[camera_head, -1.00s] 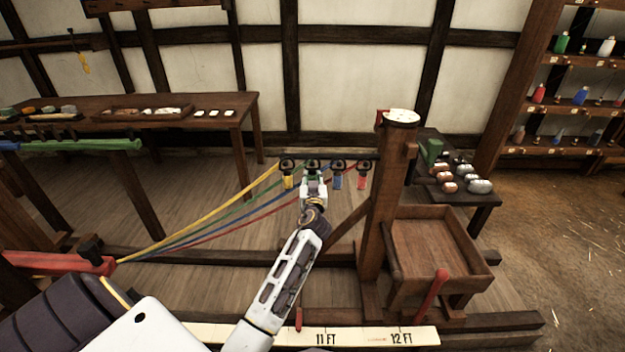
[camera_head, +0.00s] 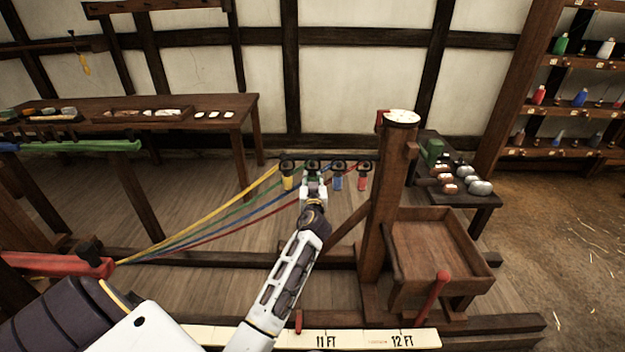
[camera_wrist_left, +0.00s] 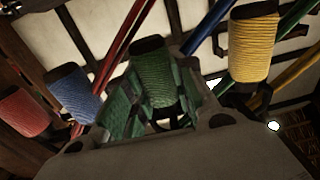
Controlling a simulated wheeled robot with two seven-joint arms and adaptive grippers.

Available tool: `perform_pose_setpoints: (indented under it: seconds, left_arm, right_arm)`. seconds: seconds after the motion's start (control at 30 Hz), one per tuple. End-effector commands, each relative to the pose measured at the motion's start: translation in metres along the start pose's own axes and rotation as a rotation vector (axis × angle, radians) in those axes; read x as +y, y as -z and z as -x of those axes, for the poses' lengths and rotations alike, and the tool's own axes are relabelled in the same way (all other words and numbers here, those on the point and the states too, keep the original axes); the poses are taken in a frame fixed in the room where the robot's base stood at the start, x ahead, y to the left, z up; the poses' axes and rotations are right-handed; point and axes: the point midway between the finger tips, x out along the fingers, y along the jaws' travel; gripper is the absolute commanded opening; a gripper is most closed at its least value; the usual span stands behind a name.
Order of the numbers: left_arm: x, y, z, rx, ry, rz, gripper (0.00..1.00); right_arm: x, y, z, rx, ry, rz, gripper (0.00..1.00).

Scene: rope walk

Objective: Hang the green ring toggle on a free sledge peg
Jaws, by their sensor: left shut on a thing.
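The green ring toggle (camera_head: 312,174) hangs in a row with other toggles at the dark crossbar beside the sledge post (camera_head: 383,200). It shows as a green-wound cylinder with dark ends in the left wrist view (camera_wrist_left: 153,72). My left gripper (camera_head: 312,186) reaches it from below and in front. Its fingers (camera_wrist_left: 152,105) are shut on the toggle, one on each side. Dark ring-like tops show above the toggles; the pegs are too small to make out. Neighbours are a yellow toggle (camera_head: 287,181), a blue toggle (camera_head: 338,181) and a red toggle (camera_head: 361,181). My right gripper is out of view.
Coloured ropes (camera_head: 200,222) run from the toggles down to the lower left. The blue toggle (camera_wrist_left: 75,92) and yellow toggle (camera_wrist_left: 254,50) flank my fingers closely. A wooden tray (camera_head: 437,245) stands right of the post, with a red lever (camera_head: 433,293) in front.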

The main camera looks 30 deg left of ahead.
Motion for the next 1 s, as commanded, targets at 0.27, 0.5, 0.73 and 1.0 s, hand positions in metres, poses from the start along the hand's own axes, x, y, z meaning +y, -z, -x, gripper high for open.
perform_pose_setpoints:
  seconds: [0.27, 0.5, 0.73, 1.0]
  left_arm:
    - [0.000, 0.000, 0.000, 0.000, 0.000, 0.000, 0.39]
    - [0.000, 0.000, 0.000, 0.000, 0.000, 0.000, 0.50]
    - [0.000, -0.001, 0.001, -0.001, 0.000, 0.000, 0.50]
    - [0.001, -0.001, 0.011, 0.000, -0.001, 0.001, 0.50]
  right_arm:
    - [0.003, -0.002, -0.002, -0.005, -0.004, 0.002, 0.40]
    - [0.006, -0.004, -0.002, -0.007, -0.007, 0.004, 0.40]
    - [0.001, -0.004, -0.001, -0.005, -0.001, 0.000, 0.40]
    - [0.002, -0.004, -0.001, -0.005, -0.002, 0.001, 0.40]
